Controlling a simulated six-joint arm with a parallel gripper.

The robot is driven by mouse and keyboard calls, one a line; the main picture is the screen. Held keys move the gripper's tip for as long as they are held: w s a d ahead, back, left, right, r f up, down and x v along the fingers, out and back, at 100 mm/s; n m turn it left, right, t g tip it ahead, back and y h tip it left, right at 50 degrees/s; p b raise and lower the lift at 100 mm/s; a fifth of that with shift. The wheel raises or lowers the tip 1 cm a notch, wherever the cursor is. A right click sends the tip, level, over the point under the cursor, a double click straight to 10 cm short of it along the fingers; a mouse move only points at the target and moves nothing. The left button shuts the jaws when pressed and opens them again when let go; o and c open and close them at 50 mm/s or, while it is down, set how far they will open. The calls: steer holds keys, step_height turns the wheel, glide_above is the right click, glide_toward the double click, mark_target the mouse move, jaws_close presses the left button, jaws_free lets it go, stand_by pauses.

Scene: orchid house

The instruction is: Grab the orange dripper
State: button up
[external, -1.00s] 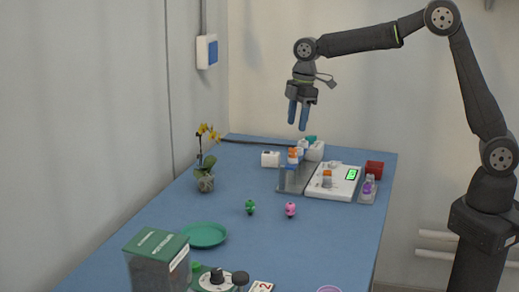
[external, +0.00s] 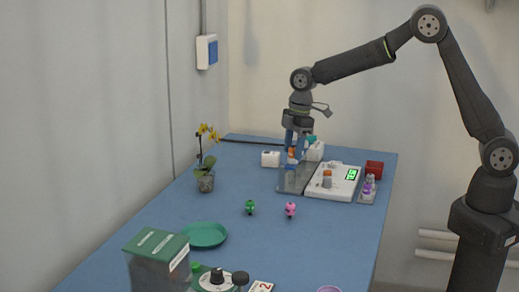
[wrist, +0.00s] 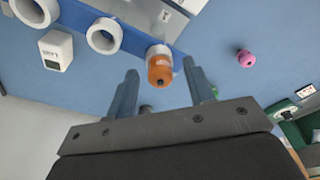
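An orange-topped dripper (external: 292,153) stands in the holder near the back of the blue table. In the wrist view its orange cap (wrist: 160,70) lies near the middle, between and just beyond the fingertips. My gripper (external: 298,146) is open and lowered over it, one finger on each side; it also shows in the wrist view (wrist: 160,68). I cannot tell whether either finger touches the dripper. Another small orange-topped item (external: 327,178) stands on the white scale (external: 318,190), to the right of the holder.
White-rimmed empty openings (wrist: 103,36) sit beside the dripper. A white box (external: 270,159), a red container (external: 374,168) and a purple bottle (external: 368,187) are near. Pink (external: 290,209) and green (external: 250,207) figures, a green plate (external: 204,235) and a potted orchid (external: 205,182) stand apart.

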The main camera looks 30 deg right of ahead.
steer(key=c, duration=0.9)
steer(key=shift+r, duration=0.1)
